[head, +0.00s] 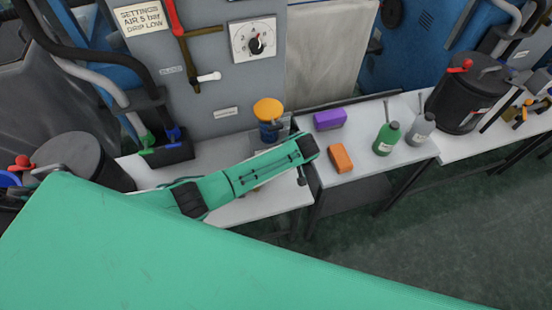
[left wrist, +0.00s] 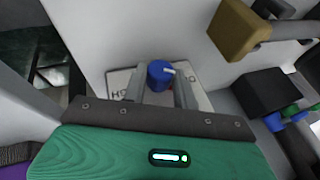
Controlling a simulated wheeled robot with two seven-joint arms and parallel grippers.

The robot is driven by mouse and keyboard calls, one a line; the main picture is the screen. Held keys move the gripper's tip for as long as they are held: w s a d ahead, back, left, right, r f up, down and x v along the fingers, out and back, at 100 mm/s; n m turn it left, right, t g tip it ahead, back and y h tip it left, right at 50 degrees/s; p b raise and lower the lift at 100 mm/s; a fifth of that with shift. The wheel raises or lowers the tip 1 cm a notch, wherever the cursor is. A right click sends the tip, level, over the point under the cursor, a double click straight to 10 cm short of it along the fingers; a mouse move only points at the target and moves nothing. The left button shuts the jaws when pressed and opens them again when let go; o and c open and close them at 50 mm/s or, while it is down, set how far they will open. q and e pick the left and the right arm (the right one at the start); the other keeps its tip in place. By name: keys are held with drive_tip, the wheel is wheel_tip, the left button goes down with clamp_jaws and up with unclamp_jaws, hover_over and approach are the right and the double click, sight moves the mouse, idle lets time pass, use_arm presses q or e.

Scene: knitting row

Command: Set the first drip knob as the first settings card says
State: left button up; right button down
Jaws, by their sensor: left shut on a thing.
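The first settings card (head: 140,18) is at the top left of the head view and reads "SETTINGS AIR 5 bar DRIP LOW". In the left wrist view, a round blue drip knob (left wrist: 160,74) with a white pointer mark sits on a white plate (left wrist: 118,84). The mark points to the right of that view. Dark letters show on the plate, partly covered. My left gripper (left wrist: 160,92) is shut on the knob, one finger on each side. In the head view I cannot make out the fingers or the knob past my green arm. My right gripper is not in view.
A round dial (head: 254,40) is on the grey panel. Nearby stand an orange-capped blue part (head: 268,112) and a black box (head: 166,151) with green and blue handles. A purple box (head: 330,119), an orange block (head: 341,158) and a green bottle (head: 386,139) stand to the right.

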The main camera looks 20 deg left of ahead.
use_arm(q)
drive_tip(key=shift+w+d+f+m+g+y+b, duration=0.15)
drive_tip(key=shift+g+y+b, duration=0.2)
drive_tip(key=shift+y, duration=0.2)
drive_tip(key=shift+s+d+f+m+g+y+b, duration=0.1)
drive_tip(key=shift+d+m+g+y+b, duration=0.1)
drive_tip(key=shift+g+y, duration=0.25)
drive_tip(key=shift+w+m+g+y+b, duration=0.2)
drive_tip(key=shift+g+y+b, duration=0.4)
drive_tip(key=shift+y+b, duration=0.75)
drive_tip(key=o, duration=1)
drive_tip(key=shift+c, duration=0.2)
